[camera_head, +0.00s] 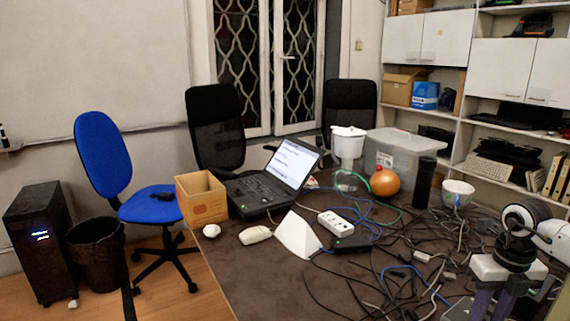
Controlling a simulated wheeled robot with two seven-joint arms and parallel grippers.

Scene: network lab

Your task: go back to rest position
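My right arm comes in at the right edge, with white and black joints. My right gripper (497,302) points down over the cluttered right end of the table, its two greyish fingers apart with nothing clearly held between them. The fingertips are near the bottom edge and partly cut off. My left gripper is not in view.
The front-left tabletop is clear.

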